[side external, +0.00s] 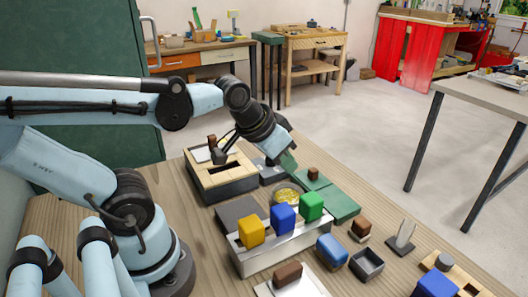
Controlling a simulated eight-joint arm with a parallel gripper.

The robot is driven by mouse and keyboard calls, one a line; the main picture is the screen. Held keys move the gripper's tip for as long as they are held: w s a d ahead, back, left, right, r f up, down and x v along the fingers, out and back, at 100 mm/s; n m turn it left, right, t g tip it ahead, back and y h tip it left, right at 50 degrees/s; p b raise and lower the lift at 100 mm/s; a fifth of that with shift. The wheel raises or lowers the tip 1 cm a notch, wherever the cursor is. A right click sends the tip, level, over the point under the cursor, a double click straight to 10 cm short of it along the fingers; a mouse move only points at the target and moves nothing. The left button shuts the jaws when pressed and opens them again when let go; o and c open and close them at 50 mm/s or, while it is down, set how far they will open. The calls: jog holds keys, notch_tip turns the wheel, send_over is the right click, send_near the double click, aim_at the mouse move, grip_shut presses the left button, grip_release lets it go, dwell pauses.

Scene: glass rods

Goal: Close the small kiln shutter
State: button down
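A low box with dark walls and a pale top (222,188) stands on the bench left of my gripper. A pale plate with a brown knob (212,142) lies at its back, and a dark block sits on its top. This may be the kiln with its shutter, but I cannot tell for sure. A green slab (345,206) with a brown block (313,173) on it lies right of my gripper. My gripper (287,163) points down between the box and the green slab. Its fingers are small and partly hidden, so their opening and any contact are unclear.
A pale rack (245,262) holds yellow, blue and green blocks in front. A round dish of yellow bits (286,194) sits behind it.

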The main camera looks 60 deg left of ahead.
aim_at(213, 144)
jog(key=w+a+r+n+g, duration=0.3)
jog(key=w+a+n, duration=0.15)
jog(key=a, duration=0.65)
jog(key=w+a+r+n+g, duration=0.25)
jog(key=a+r+n, duration=0.2)
jog(key=a, duration=0.75)
jog(key=s+a+f+n+g+h, duration=0.1)
jog(key=s+a+f+n+h, duration=0.25)
jog(key=a, duration=0.55)
jog(key=s+a+f+n+h, duration=0.1)
jog(key=s+a+f+n, duration=0.2)
jog(key=s+a+n, duration=0.35)
jog(key=shift+m, duration=0.9)
jog(key=f, duration=0.9)
jog(key=shift+d, duration=0.4)
jog(key=d, duration=0.3)
jog(key=shift+f, duration=0.1)
jog(key=shift+d, duration=0.55)
